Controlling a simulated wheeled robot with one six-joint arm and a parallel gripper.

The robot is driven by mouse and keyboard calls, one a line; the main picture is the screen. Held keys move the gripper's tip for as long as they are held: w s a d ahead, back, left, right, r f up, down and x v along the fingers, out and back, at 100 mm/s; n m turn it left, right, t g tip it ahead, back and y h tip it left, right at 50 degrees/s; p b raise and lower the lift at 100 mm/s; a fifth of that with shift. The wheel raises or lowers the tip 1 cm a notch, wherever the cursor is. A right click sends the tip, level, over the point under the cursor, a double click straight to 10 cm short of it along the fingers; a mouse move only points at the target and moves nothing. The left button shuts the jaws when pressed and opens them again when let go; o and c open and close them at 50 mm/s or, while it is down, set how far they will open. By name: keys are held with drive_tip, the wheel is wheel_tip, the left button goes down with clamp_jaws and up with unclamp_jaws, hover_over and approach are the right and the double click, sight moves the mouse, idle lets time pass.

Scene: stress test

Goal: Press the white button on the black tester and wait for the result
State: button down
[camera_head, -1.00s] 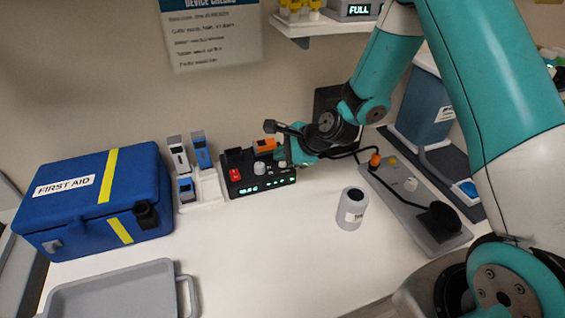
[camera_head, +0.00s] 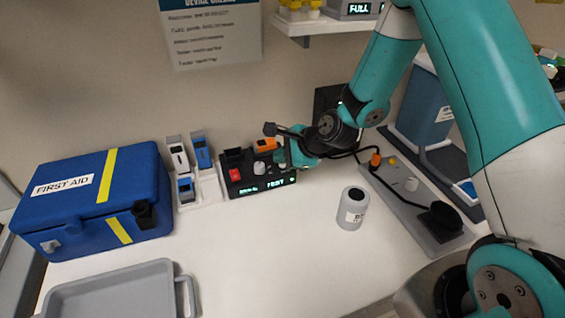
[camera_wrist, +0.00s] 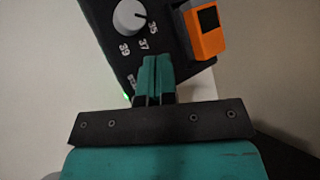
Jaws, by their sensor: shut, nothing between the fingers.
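The black tester (camera_head: 233,187) stands at the back of the white counter. It has a red switch (camera_head: 235,175), a white knob (camera_head: 259,168) and a green-lit display (camera_head: 275,184) whose text is blurred and looks like "TEST". The knob, with numbers around it, also shows in the wrist view (camera_wrist: 130,17). My gripper (camera_head: 282,158) is at the tester's right end, and its shut, empty fingers (camera_wrist: 152,62) lie over the tester's face. I cannot make out the white button; the fingers may hide it. I cannot tell whether the fingertips touch the face.
An orange device (camera_head: 265,145) sits on the tester's back edge, close to my fingers. A rack of small devices (camera_head: 208,187) and a blue first-aid box (camera_head: 90,205) stand left. A grey canister (camera_head: 352,209) stands front right. The counter's middle is clear.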

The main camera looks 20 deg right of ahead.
sight(282, 166)
drive_tip(key=shift+r, duration=0.1)
drive_tip(key=shift+r+p, duration=0.8)
drive_tip(key=shift+p, duration=0.05)
wheel_tip(282, 166, up, 5)
drive_tip(key=p, duration=0.4)
drive_tip(key=shift+r+p, duration=0.1)
drive_tip(key=shift+p, duration=0.2)
idle(0.4)
